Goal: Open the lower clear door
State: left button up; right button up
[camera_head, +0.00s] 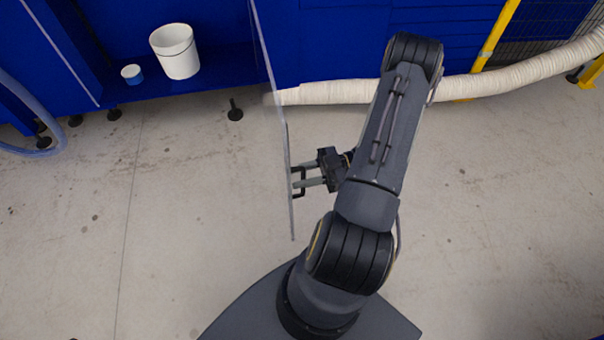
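The lower clear door (275,110) stands swung out from the blue machine. I see it almost edge-on, as a thin transparent panel reaching toward me over the floor. A dark handle (302,191) sits on its right face, near the lower end in the picture. My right gripper (298,178) is at this handle, coming from the right. Its two fingers show apart, with a gap between them, and they overlap the handle close to the panel. Whether they touch the handle is too small to tell. My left gripper is not in view.
Inside the blue machine (215,85), a white bucket (177,54) and a small blue-and-white cup (132,74) stand at the left. A ribbed white hose (520,79) runs along the right, near a yellow post (496,38). The concrete floor left of the door is clear.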

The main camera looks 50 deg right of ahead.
jog(key=shift+d, duration=0.1)
jog(key=v, duration=0.7)
jog(key=shift+s+d+p, duration=0.2)
jog(key=shift+d+p, duration=0.1)
dwell(0.4)
